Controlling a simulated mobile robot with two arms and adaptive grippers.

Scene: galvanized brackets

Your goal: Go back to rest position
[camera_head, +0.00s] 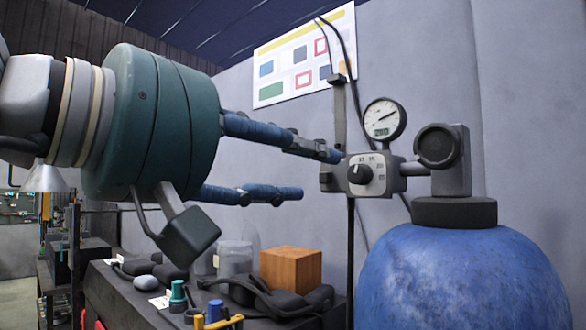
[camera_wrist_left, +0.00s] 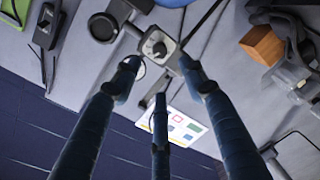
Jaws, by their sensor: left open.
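My left gripper (camera_head: 318,175) reaches in from the left with its blue fingers spread and nothing between them. In the wrist view, the left gripper (camera_wrist_left: 158,75) shows three spread fingers around the view of a grey regulator box (camera_wrist_left: 158,46) with a round knob. In the head view, the regulator box (camera_head: 386,184) with its dark knob (camera_head: 359,174) lies just right of the fingertips. The upper fingertip overlaps its left edge; I cannot tell whether they touch. A round gauge (camera_head: 384,118) sits above the box. My right gripper is not in view.
A large blue tank (camera_head: 460,280) stands at the right under the valve fitting (camera_head: 442,150). Below my gripper, a dark bench (camera_head: 125,295) holds a wooden block (camera_head: 291,267), a glass jar (camera_head: 236,258) and small items. A poster (camera_head: 305,58) hangs on the wall behind.

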